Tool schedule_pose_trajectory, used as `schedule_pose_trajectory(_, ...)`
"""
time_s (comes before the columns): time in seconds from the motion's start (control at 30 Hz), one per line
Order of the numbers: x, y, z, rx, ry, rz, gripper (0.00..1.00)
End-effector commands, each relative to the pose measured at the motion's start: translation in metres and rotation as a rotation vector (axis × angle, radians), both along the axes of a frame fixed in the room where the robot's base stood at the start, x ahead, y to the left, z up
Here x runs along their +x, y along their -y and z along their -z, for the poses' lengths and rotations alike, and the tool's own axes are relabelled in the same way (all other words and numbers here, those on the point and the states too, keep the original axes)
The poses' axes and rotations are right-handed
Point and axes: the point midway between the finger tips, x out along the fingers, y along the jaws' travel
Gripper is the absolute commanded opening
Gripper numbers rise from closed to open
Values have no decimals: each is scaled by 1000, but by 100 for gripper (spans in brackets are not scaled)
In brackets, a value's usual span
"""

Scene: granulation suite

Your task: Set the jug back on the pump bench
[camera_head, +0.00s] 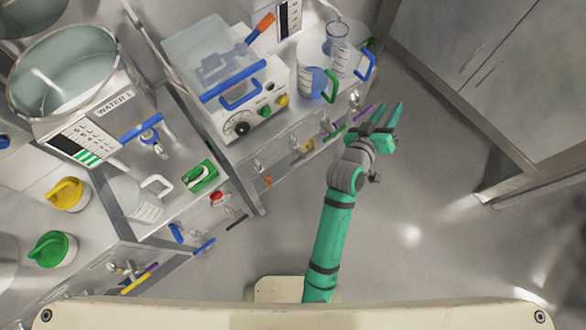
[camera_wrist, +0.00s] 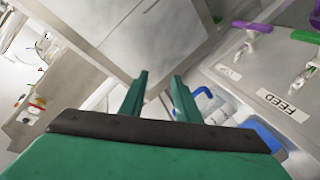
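My gripper (camera_head: 388,120) is open and empty over the aisle, right of the bench with the pump-like unit. Its two fingers also show spread apart in the wrist view (camera_wrist: 160,95). A clear jug with a white handle (camera_head: 148,206) stands on the lower-left bench, far from my gripper. On the pump bench (camera_head: 290,125) stand a clear jug with a green handle (camera_head: 312,85) and one with a blue handle (camera_head: 347,64). I cannot tell which jug the task means. No jug is clearly visible between the fingers.
A boxy unit with coloured knobs (camera_head: 262,115) fills the pump bench's left part. Valves with coloured levers line its front; a FEED label (camera_wrist: 283,105) shows in the wrist view. Steel cabinets (camera_head: 480,60) stand right. The aisle floor is clear.

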Motion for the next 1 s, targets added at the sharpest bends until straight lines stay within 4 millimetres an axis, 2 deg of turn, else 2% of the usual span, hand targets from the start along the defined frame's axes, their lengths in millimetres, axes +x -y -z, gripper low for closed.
schedule_pose_trajectory(0.03, -13, -10, 11, -3, -8, -38, 30)
schedule_pose_trajectory(0.2, -54, -52, 39, 23, -6, -173, 30)
schedule_pose_trajectory(0.37, -100, -95, 61, 85, -3, -286, 30)
schedule_pose_trajectory(0.5, -145, -133, 74, 166, 5, -367, 30)
schedule_pose_trajectory(0.73, -224, -192, 76, 342, 33, -455, 30)
schedule_pose_trajectory(0.9, -278, -230, 62, 492, 72, -475, 30)
schedule_pose_trajectory(1.0, -302, -245, 50, 570, 97, -468, 30)
